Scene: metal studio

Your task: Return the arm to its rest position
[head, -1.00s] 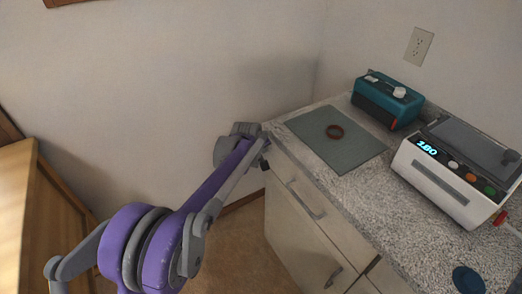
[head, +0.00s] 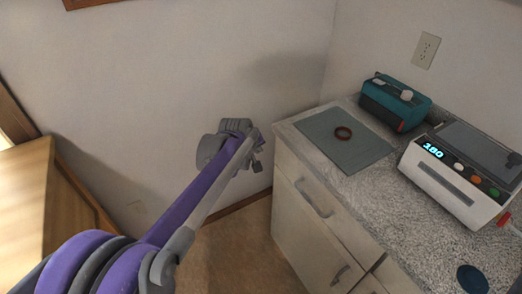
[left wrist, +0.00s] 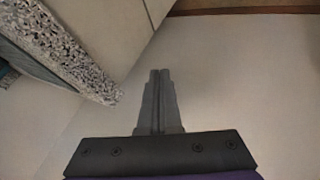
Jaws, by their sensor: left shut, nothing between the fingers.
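My left arm, purple and grey, comes in from the lower left in the head view. Behind the fingers is pale wall. My right gripper is in neither view.
The granite counter (head: 405,190) carries a grey-green mat (head: 322,130) with a reddish-brown ring (head: 343,133), a teal device (head: 395,103) and a white machine reading 180 (head: 455,180). A wooden cabinet (head: 25,200) stands at left. Floor between is clear.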

